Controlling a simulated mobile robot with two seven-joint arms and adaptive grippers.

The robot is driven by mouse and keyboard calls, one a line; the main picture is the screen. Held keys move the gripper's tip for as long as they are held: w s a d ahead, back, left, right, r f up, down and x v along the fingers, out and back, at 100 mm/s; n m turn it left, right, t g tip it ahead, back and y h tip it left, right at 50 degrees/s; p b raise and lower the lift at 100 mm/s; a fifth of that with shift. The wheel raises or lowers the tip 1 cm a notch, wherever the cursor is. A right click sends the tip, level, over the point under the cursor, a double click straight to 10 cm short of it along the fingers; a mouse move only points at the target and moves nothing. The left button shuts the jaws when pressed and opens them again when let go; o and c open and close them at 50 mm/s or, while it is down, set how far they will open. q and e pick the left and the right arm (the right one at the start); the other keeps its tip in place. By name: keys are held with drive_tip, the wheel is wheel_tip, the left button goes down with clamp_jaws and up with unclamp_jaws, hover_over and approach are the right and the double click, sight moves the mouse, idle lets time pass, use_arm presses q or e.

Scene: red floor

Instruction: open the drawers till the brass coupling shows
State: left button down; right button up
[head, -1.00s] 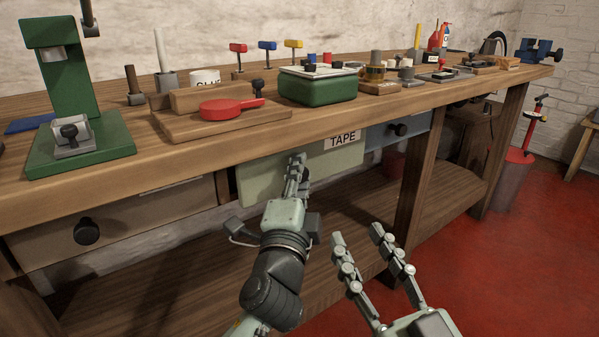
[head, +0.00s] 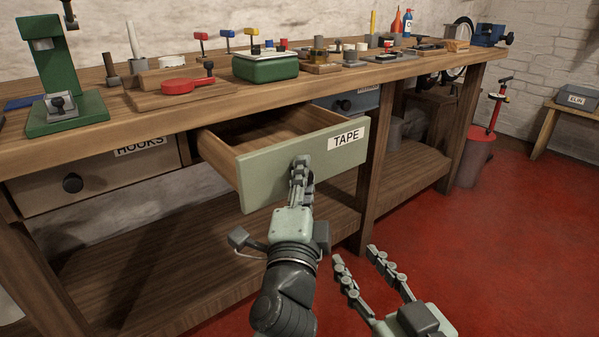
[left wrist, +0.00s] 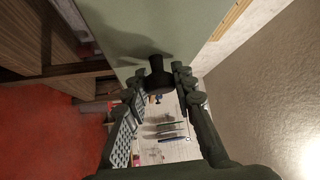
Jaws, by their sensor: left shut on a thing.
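The green drawer labelled TAPE (head: 262,172) is pulled out from under the bench. Its wooden inside shows in part; the front panel hides most of its floor. My left gripper (head: 300,166) is shut on this drawer's dark knob, which shows between the fingers in the left wrist view (left wrist: 158,78). The wooden drawer labelled HOOKS (head: 120,175) at the left is shut, with a round black knob. A blue drawer (head: 362,100) at the right looks shut, partly hidden by the TAPE drawer. My right gripper (head: 355,257) is open and empty. I see no brass coupling in any drawer.
The workbench (head: 100,138) carries a green press, a red round-headed tool, a green box (head: 265,68) and several small parts. A lower shelf (head: 190,235) runs beneath the drawers. The red floor in front is clear.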

use_arm(q)
drive_tip(key=shift+s+d, duration=0.4)
drive_tip(key=shift+s, duration=0.1)
drive_tip(key=c, duration=1.2)
unclamp_jaws()
drive_tip(key=v, duration=1.2)
